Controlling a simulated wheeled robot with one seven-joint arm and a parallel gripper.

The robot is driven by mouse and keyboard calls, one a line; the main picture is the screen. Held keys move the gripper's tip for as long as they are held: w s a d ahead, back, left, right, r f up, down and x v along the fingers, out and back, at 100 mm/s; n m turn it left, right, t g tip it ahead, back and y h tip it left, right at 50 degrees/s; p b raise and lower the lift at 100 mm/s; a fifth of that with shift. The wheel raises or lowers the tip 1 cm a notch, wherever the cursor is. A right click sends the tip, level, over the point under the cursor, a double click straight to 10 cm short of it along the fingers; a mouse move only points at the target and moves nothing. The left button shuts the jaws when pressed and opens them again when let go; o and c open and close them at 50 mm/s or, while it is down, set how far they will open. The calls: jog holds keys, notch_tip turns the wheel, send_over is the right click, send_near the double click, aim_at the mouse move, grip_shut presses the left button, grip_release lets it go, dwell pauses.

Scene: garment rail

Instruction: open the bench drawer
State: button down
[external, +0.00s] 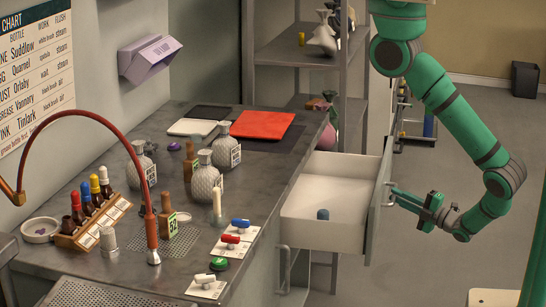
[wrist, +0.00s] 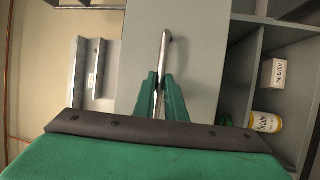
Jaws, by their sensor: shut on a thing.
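The bench drawer (external: 325,195) stands pulled out from the right side of the bench (external: 275,160). Its white inside shows, with a small dark blue cylinder (external: 323,214) on its floor. The grey drawer front (external: 378,205) faces right. My gripper (external: 393,192) is at the outer face of the front, shut on the drawer's handle. In the wrist view the metal bar handle (wrist: 164,50) runs between the two green fingers of my gripper (wrist: 160,82). The handle is mostly hidden in the external view.
Bottles, a red tray (external: 263,125) and a bottle rack (external: 92,220) stand on the bench top. A curved red pipe (external: 110,128) arches over it. A shelf unit (external: 298,55) stands behind the drawer. The floor (external: 440,200) right of the drawer front is clear around my arm.

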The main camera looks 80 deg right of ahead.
jog(key=c, duration=1.8)
grip_release()
jog(key=v, duration=1)
jog(key=shift+s, duration=0.35)
jog(key=shift+a+f, duration=0.1)
jog(key=shift+a, duration=0.05)
